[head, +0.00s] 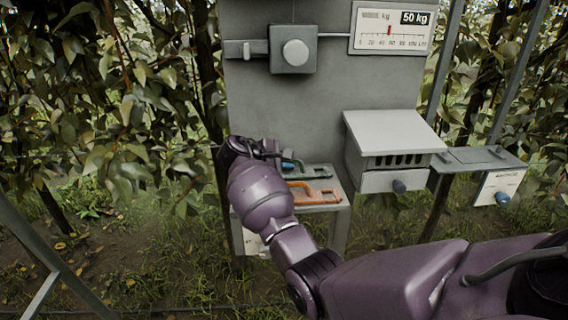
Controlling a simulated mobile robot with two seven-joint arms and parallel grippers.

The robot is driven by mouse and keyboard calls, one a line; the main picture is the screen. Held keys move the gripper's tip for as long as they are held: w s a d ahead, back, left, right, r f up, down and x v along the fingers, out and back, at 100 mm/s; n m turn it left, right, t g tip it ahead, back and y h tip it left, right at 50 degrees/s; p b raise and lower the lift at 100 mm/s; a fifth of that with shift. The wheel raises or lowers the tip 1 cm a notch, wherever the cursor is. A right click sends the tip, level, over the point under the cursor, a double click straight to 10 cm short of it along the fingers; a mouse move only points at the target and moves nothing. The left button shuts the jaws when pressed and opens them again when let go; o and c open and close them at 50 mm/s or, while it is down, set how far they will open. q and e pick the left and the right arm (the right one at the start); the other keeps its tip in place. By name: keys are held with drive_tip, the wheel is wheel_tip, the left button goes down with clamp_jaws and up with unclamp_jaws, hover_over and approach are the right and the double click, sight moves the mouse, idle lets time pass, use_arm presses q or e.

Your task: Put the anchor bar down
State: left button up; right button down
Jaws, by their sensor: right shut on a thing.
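My right gripper (250,149) is at the left end of a small grey shelf (338,186) on the front of a grey panel. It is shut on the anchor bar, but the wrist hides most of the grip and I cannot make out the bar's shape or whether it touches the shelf. A green tool with a blue part (305,171) lies on the shelf just right of the gripper. An orange tool (315,193) lies in front of it. My left gripper is not in view.
A grey box with a slotted front (393,150) stands right of the shelf. A scale plate marked 50 kg (392,28) and a square block with a round knob (293,50) are higher on the panel. Leafy branches (110,100) crowd the left. Metal struts stand at the right.

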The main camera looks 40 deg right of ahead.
drive_tip(key=c, duration=1.6)
unclamp_jaws()
drive_tip(key=o, duration=0.5)
use_arm(q)
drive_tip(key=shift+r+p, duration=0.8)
drive_tip(key=shift+p, duration=0.15)
use_arm(e)
drive_tip(key=v, duration=1.2)
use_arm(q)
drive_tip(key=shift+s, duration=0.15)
